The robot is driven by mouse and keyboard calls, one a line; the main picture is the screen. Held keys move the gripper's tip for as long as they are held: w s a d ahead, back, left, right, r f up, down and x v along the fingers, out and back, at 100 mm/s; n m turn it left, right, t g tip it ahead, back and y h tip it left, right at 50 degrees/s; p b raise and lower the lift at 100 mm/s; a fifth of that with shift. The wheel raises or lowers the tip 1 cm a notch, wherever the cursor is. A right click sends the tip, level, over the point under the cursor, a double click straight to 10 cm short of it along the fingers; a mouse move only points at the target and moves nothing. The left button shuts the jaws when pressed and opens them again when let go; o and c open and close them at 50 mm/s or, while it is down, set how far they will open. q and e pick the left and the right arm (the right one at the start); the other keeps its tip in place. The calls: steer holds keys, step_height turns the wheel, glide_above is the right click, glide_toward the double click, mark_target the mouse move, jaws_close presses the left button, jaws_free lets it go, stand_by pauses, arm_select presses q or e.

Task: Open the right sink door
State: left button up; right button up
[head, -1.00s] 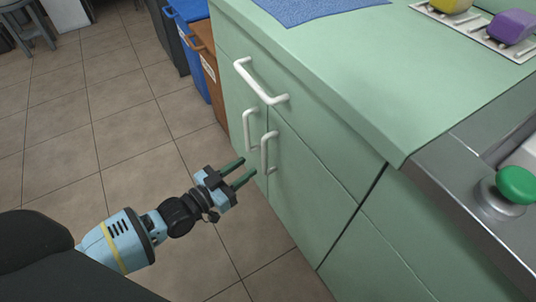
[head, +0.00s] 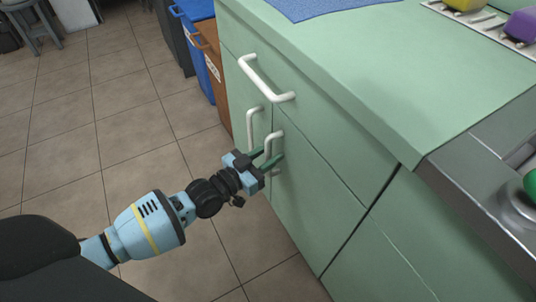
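The green right sink door (head: 315,205) is shut flush in the cabinet front, in the middle of the head view. Its white vertical handle (head: 269,143) is near its upper left edge. My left gripper (head: 270,157) is at the lower part of this handle, its two dark green fingers apart. One finger is on the left side of the handle bar and the other is on its right. I cannot tell whether either finger touches the bar. My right gripper is not in view.
The neighbouring door's white handle (head: 252,125) stands close on the left. A drawer handle (head: 265,80) is just above. The green countertop (head: 370,90) overhangs, with a metal sink edge (head: 480,190) at right.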

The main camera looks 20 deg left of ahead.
arm_select(q)
steer(key=shift+c, duration=1.4)
jaws_close()
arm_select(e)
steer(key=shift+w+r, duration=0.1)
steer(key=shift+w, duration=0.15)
arm_select(q)
steer(key=shift+s, duration=0.1)
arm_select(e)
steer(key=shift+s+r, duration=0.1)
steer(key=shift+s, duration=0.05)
